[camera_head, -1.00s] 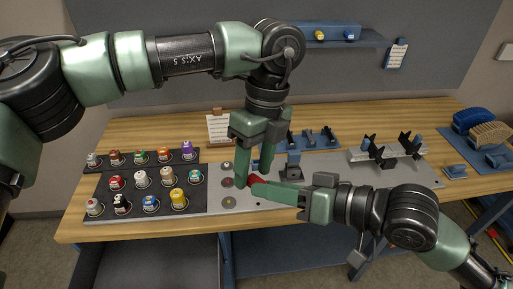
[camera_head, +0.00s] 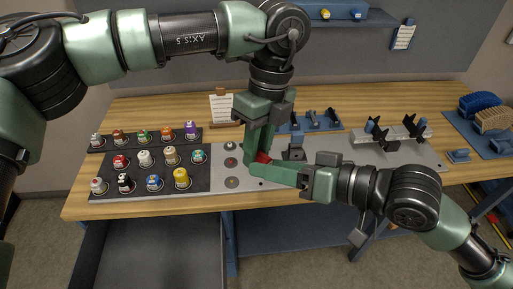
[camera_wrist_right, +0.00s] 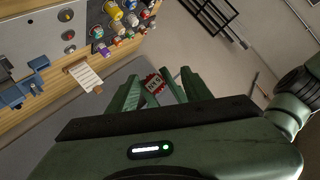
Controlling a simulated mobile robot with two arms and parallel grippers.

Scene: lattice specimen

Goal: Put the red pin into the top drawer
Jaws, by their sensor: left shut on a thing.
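The red pin (camera_head: 263,157) is a small red piece, mostly hidden by fingers in the head view. My left gripper (camera_head: 256,160) points down and is shut on it, above the grey plate. My right gripper (camera_head: 256,168) comes in from the right, with its fingertips close beside the pin. In the right wrist view the red pin (camera_wrist_right: 155,84) shows pale lettering and lies between the spread green fingers of my right gripper (camera_wrist_right: 160,88). A grey drawer (camera_head: 150,255) appears pulled out below the bench at the lower left; I see into its empty-looking interior.
A dark rack (camera_head: 205,178) of several coloured-cap bottles stands on the bench left of the grippers. The grey plate (camera_head: 330,180) carries round discs and black brackets. A clipboard card (camera_head: 222,108) stands behind. Blue bins (camera_head: 480,103) are at the far right.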

